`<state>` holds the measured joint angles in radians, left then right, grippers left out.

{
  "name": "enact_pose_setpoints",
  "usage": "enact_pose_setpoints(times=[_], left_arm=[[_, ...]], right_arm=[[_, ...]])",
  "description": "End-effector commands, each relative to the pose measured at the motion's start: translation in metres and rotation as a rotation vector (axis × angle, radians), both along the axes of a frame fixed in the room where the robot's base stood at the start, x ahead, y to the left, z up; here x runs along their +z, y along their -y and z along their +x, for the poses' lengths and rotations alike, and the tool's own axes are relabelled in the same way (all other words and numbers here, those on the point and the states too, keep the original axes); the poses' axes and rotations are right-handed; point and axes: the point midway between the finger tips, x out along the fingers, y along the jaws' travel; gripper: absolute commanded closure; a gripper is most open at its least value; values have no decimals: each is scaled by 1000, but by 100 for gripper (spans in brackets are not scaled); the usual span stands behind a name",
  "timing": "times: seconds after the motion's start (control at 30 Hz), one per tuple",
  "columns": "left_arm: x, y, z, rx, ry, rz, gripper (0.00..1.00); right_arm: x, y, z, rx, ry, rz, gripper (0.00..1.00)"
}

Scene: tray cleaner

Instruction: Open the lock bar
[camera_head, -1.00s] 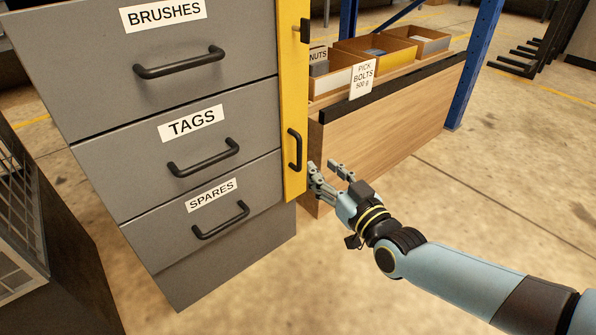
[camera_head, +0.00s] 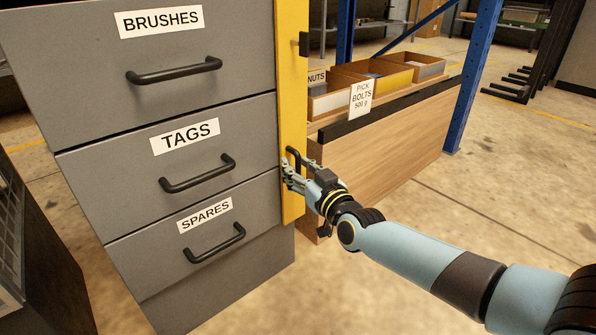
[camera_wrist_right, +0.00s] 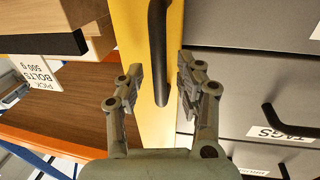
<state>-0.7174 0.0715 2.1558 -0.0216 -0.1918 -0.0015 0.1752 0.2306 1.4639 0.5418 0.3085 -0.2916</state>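The yellow lock bar (camera_head: 291,60) runs upright along the right edge of the grey drawer cabinet, across the drawer fronts. Its black handle (camera_head: 293,153) is low on the bar. My right gripper (camera_head: 296,170) is at this handle and hides its lower part. In the right wrist view the handle (camera_wrist_right: 157,45) lies between the two fingers of my gripper (camera_wrist_right: 158,80), with gaps on both sides. The fingers are open. The yellow bar (camera_wrist_right: 174,30) stands behind the handle. My left gripper is not in view.
The drawers marked BRUSHES (camera_head: 160,45), TAGS (camera_head: 188,136) and SPARES (camera_head: 206,216) are shut. A wooden bench (camera_head: 385,150) with parts bins (camera_head: 375,72) stands close to the right of the bar. A blue post (camera_head: 473,75) is beyond. The floor at the front right is clear.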

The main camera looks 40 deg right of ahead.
Motion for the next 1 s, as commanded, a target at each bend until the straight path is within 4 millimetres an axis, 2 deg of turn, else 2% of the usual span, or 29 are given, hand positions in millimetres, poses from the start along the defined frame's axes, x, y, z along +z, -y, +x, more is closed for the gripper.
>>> enact_pose_setpoints(times=[0.3,0.57,1.0], left_arm=[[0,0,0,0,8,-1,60],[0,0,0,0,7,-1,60],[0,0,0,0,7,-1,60]], right_arm=[[0,0,2,0,0,0,65],[0,0,2,0,0,0,99],[0,0,1,0,0,0,100]])
